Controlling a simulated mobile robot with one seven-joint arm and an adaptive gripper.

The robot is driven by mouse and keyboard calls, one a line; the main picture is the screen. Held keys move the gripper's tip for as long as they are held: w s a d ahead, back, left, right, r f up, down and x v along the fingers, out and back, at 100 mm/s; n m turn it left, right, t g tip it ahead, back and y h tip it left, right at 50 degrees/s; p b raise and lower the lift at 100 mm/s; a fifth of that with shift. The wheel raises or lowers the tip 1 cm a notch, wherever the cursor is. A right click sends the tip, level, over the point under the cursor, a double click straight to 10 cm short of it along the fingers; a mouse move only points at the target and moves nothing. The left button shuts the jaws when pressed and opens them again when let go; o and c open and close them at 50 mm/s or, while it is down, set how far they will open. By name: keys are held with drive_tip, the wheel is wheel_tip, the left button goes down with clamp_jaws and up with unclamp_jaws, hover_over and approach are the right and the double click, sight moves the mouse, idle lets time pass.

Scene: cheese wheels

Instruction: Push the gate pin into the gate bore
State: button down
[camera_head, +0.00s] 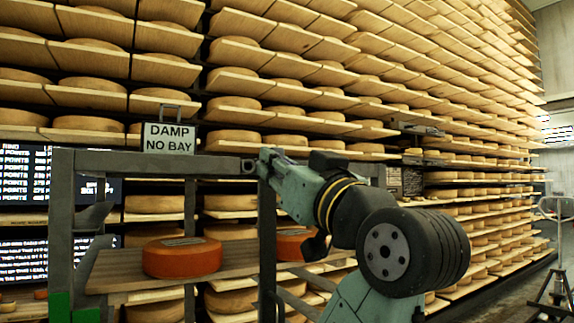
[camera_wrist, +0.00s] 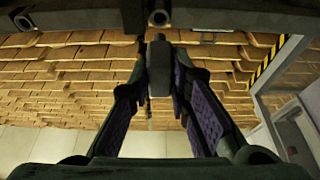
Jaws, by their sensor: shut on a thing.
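In the wrist view my gripper (camera_wrist: 158,80) is shut on the gate pin (camera_wrist: 158,67), a dark grey piece with a blocky body and a narrower tip. The tip points at the dark metal bar across the top of the view. A round bore (camera_wrist: 158,18) shows in that bar, nearly in line with the pin. The tip is close to the bar; I cannot tell whether it touches or enters the bore. In the head view my arm reaches to the grey frame's top rail (camera_head: 130,161), and its own links hide the fingertips and pin.
A second round opening (camera_wrist: 24,21) shows at the bar's left. A sign reading "DAMP NO BAY" (camera_head: 169,138) stands on the rail. An orange cheese wheel (camera_head: 182,258) sits on a board inside the frame; another (camera_head: 290,244) is partly behind my arm. Tall cheese shelves fill the background.

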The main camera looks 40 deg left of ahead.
drive_tip(key=shift+w+a, duration=0.35)
drive_tip(key=shift+a, duration=0.4)
drive_tip(key=shift+w+a, duration=0.3)
drive_tip(key=shift+a, duration=0.4)
drive_tip(key=shift+w+a+p, duration=0.1)
drive_tip(key=shift+w+a, duration=0.15)
drive_tip(key=shift+a, duration=0.35)
drive_tip(key=shift+w+a+p, duration=0.15)
drive_tip(key=shift+w+a, duration=0.1)
drive_tip(key=shift+a, duration=0.35)
drive_tip(key=shift+w+a+p, duration=0.1)
drive_tip(key=shift+w+a, duration=0.15)
drive_tip(key=shift+a, duration=0.35)
idle(0.7)
drive_tip(key=c, duration=1.4)
unclamp_jaws()
drive_tip(key=shift+a, duration=0.1)
drive_tip(key=shift+c, duration=0.2)
drive_tip(key=shift+w, duration=0.1)
drive_tip(key=v, duration=1.2)
drive_tip(key=shift+o, duration=0.2)
drive_tip(key=shift+r, duration=0.1)
